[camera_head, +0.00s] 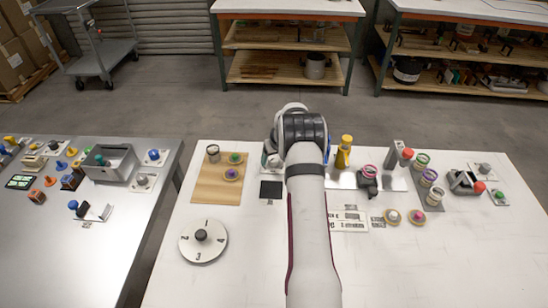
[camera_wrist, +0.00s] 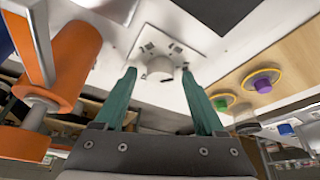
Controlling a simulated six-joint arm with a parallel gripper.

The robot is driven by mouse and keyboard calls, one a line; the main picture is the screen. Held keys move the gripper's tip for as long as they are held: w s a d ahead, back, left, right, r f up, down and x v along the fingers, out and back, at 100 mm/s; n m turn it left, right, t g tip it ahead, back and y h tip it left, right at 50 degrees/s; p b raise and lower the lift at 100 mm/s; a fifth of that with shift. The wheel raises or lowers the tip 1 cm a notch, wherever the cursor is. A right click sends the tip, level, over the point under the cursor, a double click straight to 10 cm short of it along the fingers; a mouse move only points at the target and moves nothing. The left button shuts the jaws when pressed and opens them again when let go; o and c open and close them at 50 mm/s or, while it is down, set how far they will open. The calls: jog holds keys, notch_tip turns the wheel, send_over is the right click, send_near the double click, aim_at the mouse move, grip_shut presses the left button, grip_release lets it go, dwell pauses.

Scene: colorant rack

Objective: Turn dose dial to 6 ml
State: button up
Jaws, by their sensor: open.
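In the wrist view, a white square plate (camera_wrist: 185,52) carries a pale round knob (camera_wrist: 160,68) with small dark marks around it; this looks like the dose dial, but its numbers are unreadable. My gripper (camera_wrist: 159,73) is open, with its two green fingers apart and the knob showing between the tips. I cannot tell whether they touch it. In the head view my arm hides the gripper and most of that spot. A separate white numbered disc (camera_head: 190,250) with a dark centre knob (camera_head: 201,235) lies at the table's front left.
A wooden board (camera_head: 208,190) with a jar and small round lids lies left of my arm. A black square (camera_head: 271,190) is beside it. An orange cylinder (camera_wrist: 72,60) stands close to the left finger. A yellow bottle (camera_head: 344,152) and several jars stand to the right.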

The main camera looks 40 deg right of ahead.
grip_shut()
jog(key=shift+a+m+g+h, duration=0.15)
jog(key=shift+m+h, duration=0.25)
jog(key=shift+m, duration=0.75)
jog(key=shift+d+m+g+h, duration=0.1)
jog(key=shift+m+g+h, duration=0.25)
jog(key=shift+m, duration=0.8)
grip_release()
jog(key=v, duration=1.6)
jog(key=shift+a+f, duration=0.1)
